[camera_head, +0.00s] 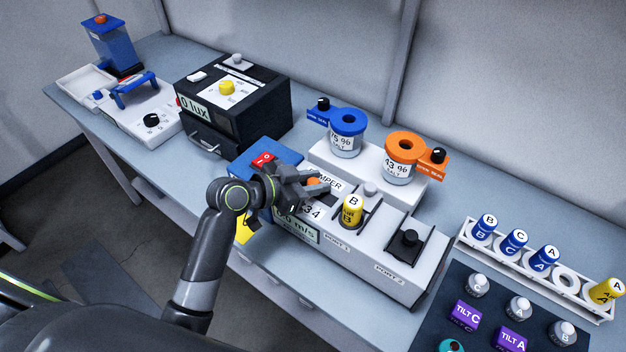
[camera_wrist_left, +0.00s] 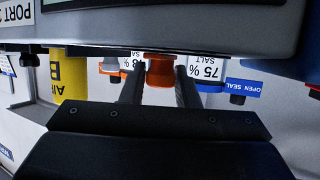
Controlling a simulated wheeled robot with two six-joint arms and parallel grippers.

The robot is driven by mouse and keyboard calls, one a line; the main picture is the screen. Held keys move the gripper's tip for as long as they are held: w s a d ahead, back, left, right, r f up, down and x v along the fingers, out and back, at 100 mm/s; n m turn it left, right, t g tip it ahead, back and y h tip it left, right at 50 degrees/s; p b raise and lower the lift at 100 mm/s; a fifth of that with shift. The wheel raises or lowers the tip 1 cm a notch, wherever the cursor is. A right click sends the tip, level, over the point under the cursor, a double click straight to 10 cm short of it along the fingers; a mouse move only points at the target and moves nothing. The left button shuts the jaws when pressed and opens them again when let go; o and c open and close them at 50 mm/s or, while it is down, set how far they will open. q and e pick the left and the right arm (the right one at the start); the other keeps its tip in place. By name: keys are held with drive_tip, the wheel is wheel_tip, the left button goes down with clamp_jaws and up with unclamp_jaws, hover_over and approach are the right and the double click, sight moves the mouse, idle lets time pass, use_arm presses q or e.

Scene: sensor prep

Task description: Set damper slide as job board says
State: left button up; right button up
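The damper panel is the label strip ending in "MPER" (camera_head: 328,183) on the left part of the white port unit, with part of a number scale showing "3 4" (camera_head: 309,211). The orange damper knob (camera_head: 313,181) shows between the fingers of my left gripper (camera_head: 306,187). In the left wrist view the orange knob (camera_wrist_left: 160,71) fills the gap between my two fingertips (camera_wrist_left: 160,80), and the fingers look closed on its sides. The gripper hides much of the scale. A display reading in m/s (camera_head: 296,228) is partly covered. My right gripper and a job board are not in view.
A yellow B bottle (camera_head: 352,211) stands in port 1, right beside the gripper. Blue (camera_head: 347,141) and orange (camera_head: 401,159) salt jars stand behind. A black lux box (camera_head: 240,103) is left. A bottle rack (camera_head: 540,262) and dark mat (camera_head: 480,285) are right.

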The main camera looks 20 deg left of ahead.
use_arm(q)
drive_tip(key=shift+o, duration=1.2)
drive_tip(key=shift+a, duration=0.2)
drive_tip(key=shift+o, duration=0.5)
drive_tip(key=shift+d, duration=0.25)
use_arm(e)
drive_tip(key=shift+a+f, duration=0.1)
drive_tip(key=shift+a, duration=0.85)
use_arm(q)
drive_tip(key=shift+s+a+r, duration=0.1)
drive_tip(key=shift+s+a, duration=0.2)
drive_tip(key=shift+a, duration=0.1)
drive_tip(key=b+v, duration=0.2)
drive_tip(key=v, duration=1.4)
drive_tip(key=shift+s+r, duration=0.15)
drive_tip(key=shift+s, duration=0.05)
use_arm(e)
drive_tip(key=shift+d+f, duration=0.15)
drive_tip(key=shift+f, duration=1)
